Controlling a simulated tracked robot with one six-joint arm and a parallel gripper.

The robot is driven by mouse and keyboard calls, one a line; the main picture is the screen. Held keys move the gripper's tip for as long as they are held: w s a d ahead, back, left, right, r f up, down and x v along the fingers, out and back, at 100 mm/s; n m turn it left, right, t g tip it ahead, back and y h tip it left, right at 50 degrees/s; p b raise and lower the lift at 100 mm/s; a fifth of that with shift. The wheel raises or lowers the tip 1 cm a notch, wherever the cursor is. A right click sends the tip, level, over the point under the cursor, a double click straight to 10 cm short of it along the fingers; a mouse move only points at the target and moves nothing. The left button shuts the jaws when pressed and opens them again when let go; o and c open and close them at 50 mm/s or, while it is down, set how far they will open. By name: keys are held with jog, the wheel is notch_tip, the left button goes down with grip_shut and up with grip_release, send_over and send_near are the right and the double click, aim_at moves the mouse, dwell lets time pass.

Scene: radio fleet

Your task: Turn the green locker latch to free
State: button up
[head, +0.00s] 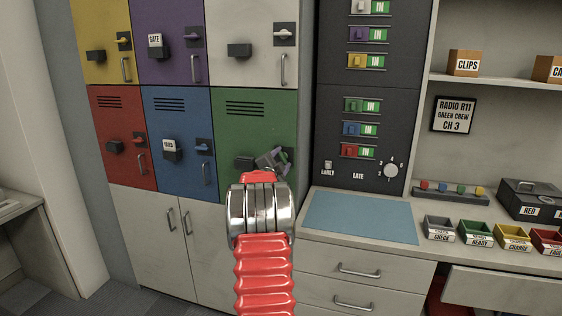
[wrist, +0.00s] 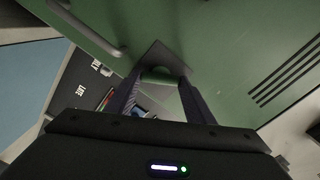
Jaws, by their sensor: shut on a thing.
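The green locker door (head: 250,120) is at the lower right of the locker block in the head view. It fills much of the wrist view (wrist: 215,45). Its green latch (wrist: 158,75) sits on a dark plate (wrist: 168,55) in the wrist view. My gripper (wrist: 158,88) has one finger on each side of the latch and is shut on it. In the head view my gripper (head: 277,160) is at the door's right side, and it and my arm hide most of the latch. I cannot tell the latch's exact angle.
The green door's bar handle (wrist: 95,35) is close to my gripper. A dark box (head: 245,162) is on the door, left of my gripper. The dark radio panel (head: 330,120) and the counter with a blue mat (head: 360,218) are to the right.

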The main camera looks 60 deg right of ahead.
jog(key=m, duration=0.6)
jog(key=shift+s+f, duration=0.2)
jog(key=shift+f, duration=0.05)
jog(key=shift+f+m, duration=0.1)
jog(key=shift+m, duration=0.2)
jog(key=o, duration=1.1)
jog(key=shift+c, duration=0.2)
jog(key=shift+a+r, duration=0.15)
jog(key=shift+r, duration=0.05)
jog(key=shift+a, duration=0.25)
jog(key=s+a, duration=0.2)
jog(key=a, duration=1)
jog(key=shift+a, duration=0.4)
jog(key=shift+f, duration=0.15)
